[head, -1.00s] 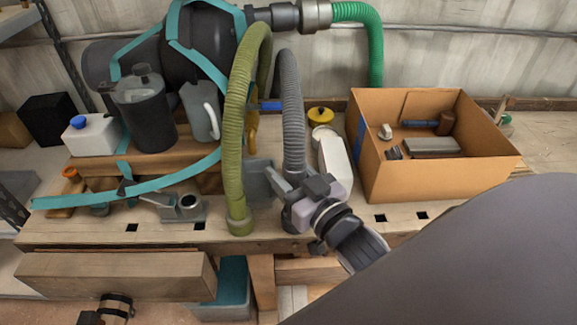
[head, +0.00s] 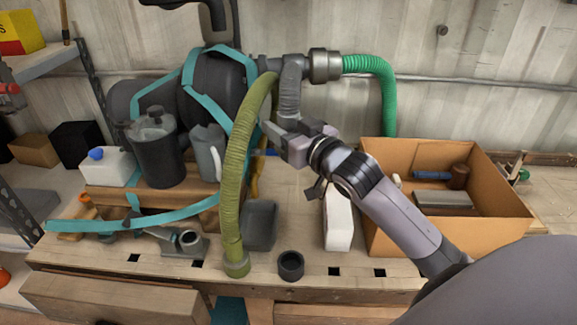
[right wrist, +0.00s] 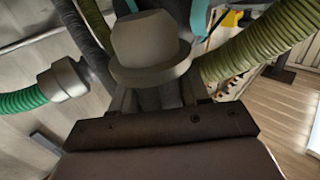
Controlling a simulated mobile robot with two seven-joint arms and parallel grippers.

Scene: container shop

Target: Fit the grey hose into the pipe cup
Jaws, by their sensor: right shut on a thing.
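The grey hose (head: 290,92) is ribbed and shows raised in front of the dark tank in the head view. My right gripper (head: 279,133) is shut on its lower end, well above the bench. In the right wrist view a grey flared end piece (right wrist: 148,48) sits between the fingers. A short dark round cup (head: 291,266), open at the top, stands empty at the bench's front edge, below the gripper. A grey fitting with a round opening (head: 190,240) lies further left. I cannot tell for certain which is the pipe cup. My left gripper is not in view.
An olive hose (head: 238,180) stands left of the dark cup. A cardboard box (head: 400,234) stands to the right. A green hose (head: 388,95) hangs behind.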

